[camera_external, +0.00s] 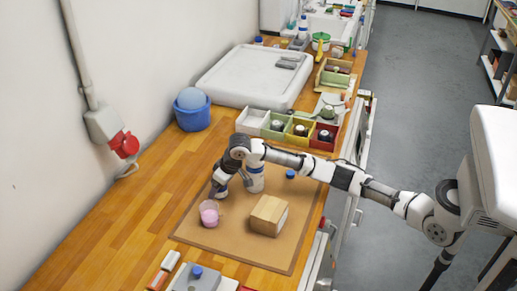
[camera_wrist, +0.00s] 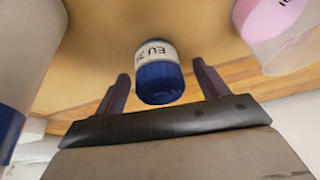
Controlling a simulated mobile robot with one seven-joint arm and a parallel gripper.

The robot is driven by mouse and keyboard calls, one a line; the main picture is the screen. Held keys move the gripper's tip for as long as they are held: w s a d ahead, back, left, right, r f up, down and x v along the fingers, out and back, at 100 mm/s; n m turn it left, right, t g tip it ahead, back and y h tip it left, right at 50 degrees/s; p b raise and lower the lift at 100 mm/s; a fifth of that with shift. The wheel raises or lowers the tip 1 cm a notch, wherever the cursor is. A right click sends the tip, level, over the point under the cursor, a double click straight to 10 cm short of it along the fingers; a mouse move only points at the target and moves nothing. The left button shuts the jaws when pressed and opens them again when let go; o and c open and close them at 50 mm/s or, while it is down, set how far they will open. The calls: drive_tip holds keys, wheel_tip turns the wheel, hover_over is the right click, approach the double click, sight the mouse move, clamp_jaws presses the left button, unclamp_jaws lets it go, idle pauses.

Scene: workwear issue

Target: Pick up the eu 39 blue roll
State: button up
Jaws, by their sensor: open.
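A blue roll (camera_wrist: 160,80) with a white label band shows in the wrist view. Its label reads upside down as "EU 3" and a last digit I cannot make out. The roll lies between the two fingers of my open gripper (camera_wrist: 163,78), with gaps visible on both sides. In the external view my gripper (camera_external: 220,188) is low over the brown mat (camera_external: 205,238), left of a white container (camera_external: 255,180). The roll is not clearly visible there, behind or beside my gripper.
A large white and blue object (camera_wrist: 22,70) is close on the left there. A cardboard box (camera_external: 268,215) and a small blue item (camera_external: 291,174) sit right on the mat.

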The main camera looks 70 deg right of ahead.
drive_tip(key=shift+f, duration=0.2)
drive_tip(key=c, duration=1)
drive_tip(key=shift+r, duration=0.15)
drive_tip(key=shift+c, duration=0.2)
